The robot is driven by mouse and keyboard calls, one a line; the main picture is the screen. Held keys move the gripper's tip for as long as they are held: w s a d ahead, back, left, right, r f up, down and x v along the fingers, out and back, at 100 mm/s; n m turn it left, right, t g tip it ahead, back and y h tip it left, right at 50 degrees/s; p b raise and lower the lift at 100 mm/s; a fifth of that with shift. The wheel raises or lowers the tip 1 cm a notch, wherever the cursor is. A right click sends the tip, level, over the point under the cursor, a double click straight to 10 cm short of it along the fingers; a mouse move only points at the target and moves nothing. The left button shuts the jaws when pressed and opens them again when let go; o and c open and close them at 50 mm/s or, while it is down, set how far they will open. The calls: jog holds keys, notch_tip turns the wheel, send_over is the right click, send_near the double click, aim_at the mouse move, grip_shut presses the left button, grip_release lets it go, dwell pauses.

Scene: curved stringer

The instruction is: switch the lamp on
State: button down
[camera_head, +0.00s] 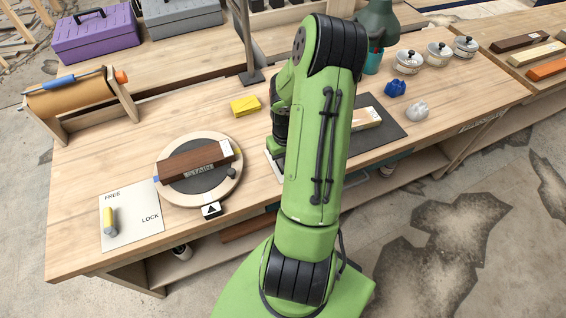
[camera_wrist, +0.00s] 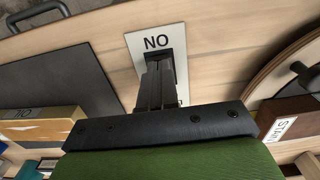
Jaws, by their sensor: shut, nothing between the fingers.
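A dark green lamp (camera_head: 378,22) stands at the back of the bench, partly behind my arm in the head view; I cannot tell whether it is lit. A white switch plate (camera_wrist: 136,45) with letters reading NO, which is ON upside down, lies on the bench in the wrist view. Only a pale edge of the plate (camera_head: 272,168) shows beside my arm in the head view. My gripper (camera_wrist: 160,98) is shut and empty, its fingers over the plate. The fingers hide most of the plate's dark middle, so the switch lever's position and any contact are unclear.
A round turntable (camera_head: 166,194) with a dark wood block is left of my arm. A FREE/LOCK plate (camera_head: 145,239) with a yellow-handled lever is at the front left. A dark mat (camera_head: 384,137) with a labelled block lies right.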

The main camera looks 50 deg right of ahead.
jog(key=shift+f+b, duration=0.3)
jog(key=shift+f, duration=0.05)
jog(key=shift+r+p, duration=2.8)
jog(key=shift+r, duration=0.75)
